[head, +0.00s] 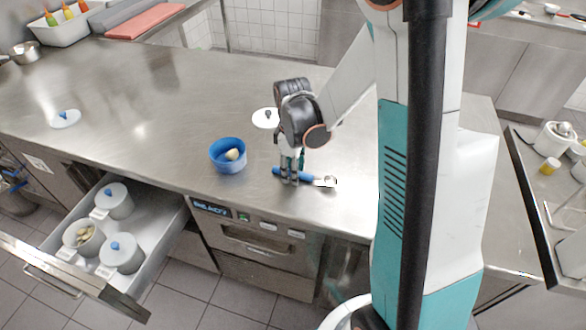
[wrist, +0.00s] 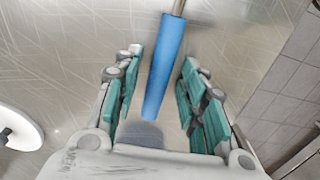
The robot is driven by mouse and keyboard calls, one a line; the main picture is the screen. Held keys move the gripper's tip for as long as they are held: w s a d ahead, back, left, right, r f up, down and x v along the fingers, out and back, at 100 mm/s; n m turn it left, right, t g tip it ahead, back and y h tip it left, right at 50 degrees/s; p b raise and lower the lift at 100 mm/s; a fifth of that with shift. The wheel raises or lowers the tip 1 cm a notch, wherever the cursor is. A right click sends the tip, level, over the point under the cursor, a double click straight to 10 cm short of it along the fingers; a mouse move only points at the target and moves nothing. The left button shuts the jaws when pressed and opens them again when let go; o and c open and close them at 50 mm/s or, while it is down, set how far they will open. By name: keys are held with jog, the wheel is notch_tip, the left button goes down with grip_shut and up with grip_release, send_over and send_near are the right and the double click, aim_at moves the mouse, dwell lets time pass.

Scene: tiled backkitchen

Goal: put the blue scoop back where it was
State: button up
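The scoop with the blue handle (head: 283,172) lies on the steel counter, its metal end (head: 328,181) pointing right. In the wrist view the blue handle (wrist: 166,62) runs between my fingers, with gaps on both sides. My gripper (head: 291,170) points down over the handle and is open; it also shows in the wrist view (wrist: 160,85). An open white canister (head: 84,250) with pale contents stands in the pulled-out drawer (head: 160,222). Its contents are too small to identify.
A blue bowl (head: 227,160) with a pale item inside stands left of my gripper. A white lid with a dark knob (head: 264,118) lies behind it. Two lidded canisters (head: 115,203) share the drawer. The counter's left middle is clear.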

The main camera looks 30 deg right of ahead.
notch_tip(320, 180, up, 11)
jog(key=p, duration=0.3)
jog(key=s+a+r+m+t, duration=0.3)
jog(key=s+a+r+m, duration=0.1)
jog(key=s+r, duration=0.2)
jog(key=s+a+r+m+t, duration=0.4)
jog(key=s+r+m, duration=0.1)
jog(key=s, duration=0.3)
jog(key=shift+s+r+p, duration=0.2)
jog(key=shift+r+p, duration=0.1)
jog(key=shift+r, duration=0.25)
